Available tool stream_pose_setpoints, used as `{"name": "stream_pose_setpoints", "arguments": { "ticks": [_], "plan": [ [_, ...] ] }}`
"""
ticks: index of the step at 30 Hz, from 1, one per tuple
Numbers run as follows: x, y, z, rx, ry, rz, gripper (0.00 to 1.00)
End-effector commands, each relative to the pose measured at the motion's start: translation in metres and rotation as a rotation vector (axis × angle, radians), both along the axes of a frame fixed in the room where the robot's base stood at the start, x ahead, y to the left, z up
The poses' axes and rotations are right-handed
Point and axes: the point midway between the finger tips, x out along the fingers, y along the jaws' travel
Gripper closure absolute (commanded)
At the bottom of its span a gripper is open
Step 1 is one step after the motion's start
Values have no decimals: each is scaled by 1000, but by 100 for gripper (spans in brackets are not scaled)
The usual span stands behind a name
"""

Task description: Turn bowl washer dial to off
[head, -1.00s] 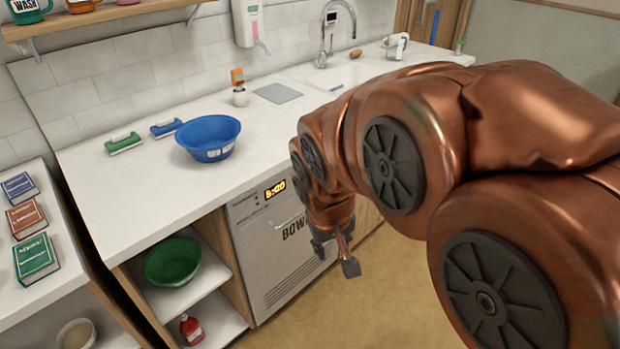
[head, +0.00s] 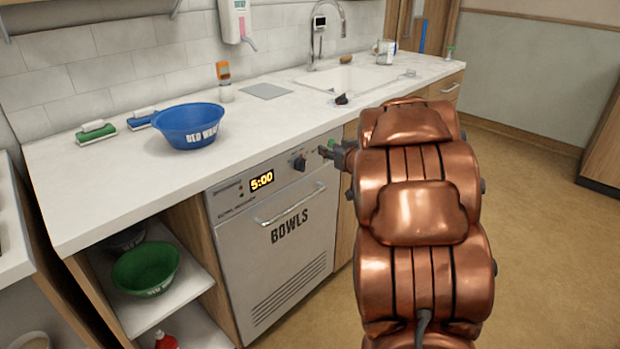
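The bowl washer (head: 290,235) is the grey front-panelled machine under the counter, marked "BOWLS". Its lit display (head: 262,180) reads 5:00. The dark dial (head: 299,163) sits on the upper panel, right of the display and above the handle (head: 290,205). Its pointer setting is too small to read.
A blue bowl (head: 188,126) stands on the counter (head: 110,185) above. A small dark object (head: 341,99) lies near the sink (head: 350,80). A green bowl (head: 146,268) is on the open shelf at left. The floor (head: 530,230) at right is clear.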

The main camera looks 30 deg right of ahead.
Motion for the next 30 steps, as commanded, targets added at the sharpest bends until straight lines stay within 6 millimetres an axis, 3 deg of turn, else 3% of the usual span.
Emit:
{"name": "stream_pose_setpoints", "arguments": {
  "ticks": [1, 9, 18, 30],
  "plan": [
    [0, -4, -22, 32, -31, 37, 64],
    [-9, 7, -58, 210, -185, 251, 64],
    [-14, 16, -64, 289, -241, 339, 64],
    [38, 29, -65, 287, -239, 339, 64]
  ]
}}
